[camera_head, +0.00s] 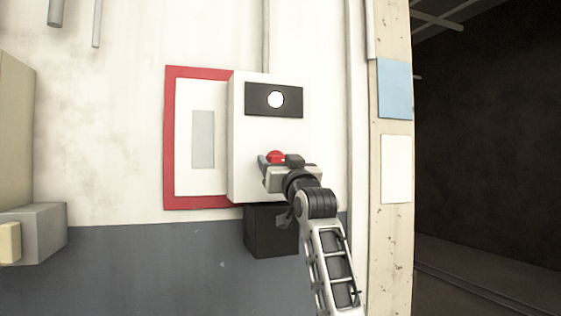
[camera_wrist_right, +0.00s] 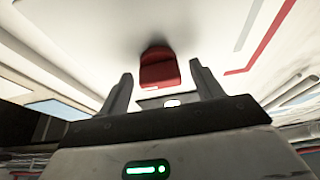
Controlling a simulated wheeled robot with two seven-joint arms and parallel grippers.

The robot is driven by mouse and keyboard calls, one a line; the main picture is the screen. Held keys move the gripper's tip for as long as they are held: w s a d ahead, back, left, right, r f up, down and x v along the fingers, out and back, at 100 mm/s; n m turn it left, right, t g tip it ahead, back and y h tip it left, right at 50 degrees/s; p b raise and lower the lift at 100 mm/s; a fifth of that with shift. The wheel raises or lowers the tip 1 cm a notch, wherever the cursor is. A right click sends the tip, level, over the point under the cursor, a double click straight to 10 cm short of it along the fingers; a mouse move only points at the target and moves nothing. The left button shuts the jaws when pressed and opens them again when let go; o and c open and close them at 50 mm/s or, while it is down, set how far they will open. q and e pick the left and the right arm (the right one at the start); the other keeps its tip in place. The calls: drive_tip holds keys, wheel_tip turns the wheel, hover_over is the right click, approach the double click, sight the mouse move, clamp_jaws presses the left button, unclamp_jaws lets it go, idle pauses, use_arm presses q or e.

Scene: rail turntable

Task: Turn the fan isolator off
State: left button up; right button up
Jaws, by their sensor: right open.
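The fan isolator is a white box (camera_head: 238,140) on the wall, with a black panel and a round white light (camera_head: 276,99) near its top. A red knob (camera_head: 275,156) sits on its front, lower down. My right gripper (camera_head: 272,163) is at the knob and partly covers it in the head view. In the right wrist view the red knob (camera_wrist_right: 158,68) lies between and just beyond the two open fingers (camera_wrist_right: 161,92), with gaps on both sides. I cannot tell how the knob is turned. My left gripper is not in view.
A red-framed white board (camera_head: 170,140) is on the wall left of the box. A black box (camera_head: 262,230) is below it. A grey box (camera_head: 40,230) juts out at the far left. A post with blue (camera_head: 395,90) and white sheets stands right, beside a dark opening.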

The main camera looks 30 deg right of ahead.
drive_tip(key=c, duration=1)
drive_tip(key=shift+n, duration=0.4)
drive_tip(key=n+g+y, duration=0.1)
drive_tip(key=n+y, duration=0.1)
drive_tip(key=n, duration=0.5)
drive_tip(key=n+g+y, duration=0.1)
drive_tip(key=n+y, duration=0.2)
drive_tip(key=n, duration=0.4)
drive_tip(key=n+g+y, duration=0.2)
drive_tip(key=n, duration=0.5)
drive_tip(key=shift+d+r+y, duration=0.25)
drive_tip(key=shift+y, duration=0.15)
drive_tip(key=shift+n, duration=0.4)
